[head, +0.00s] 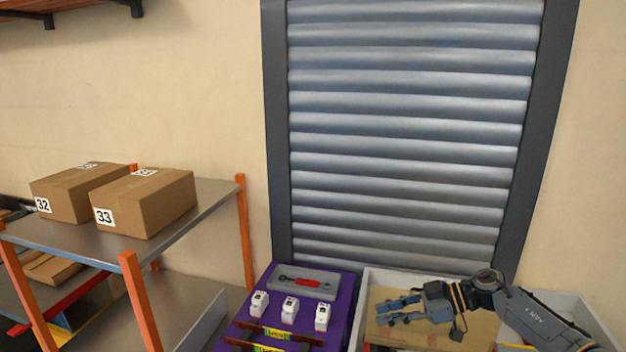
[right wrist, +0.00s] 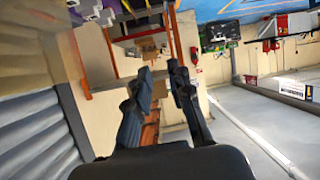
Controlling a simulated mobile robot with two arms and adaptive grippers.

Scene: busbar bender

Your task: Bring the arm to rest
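My right arm (head: 540,318) comes in from the right in the head view. Its gripper (head: 384,312) is over the white-rimmed bin (head: 368,290) with a tan board (head: 465,331) inside, pointing left. I cannot tell its height above the board. In the right wrist view the two fingers (right wrist: 159,68) stand apart with nothing between them, so the gripper is open and empty. My left gripper is not in view.
Boxes 32 (head: 72,196) and 33 (head: 155,205) stand on a metal shelf (head: 213,192). A roller shutter (head: 405,150) is behind.

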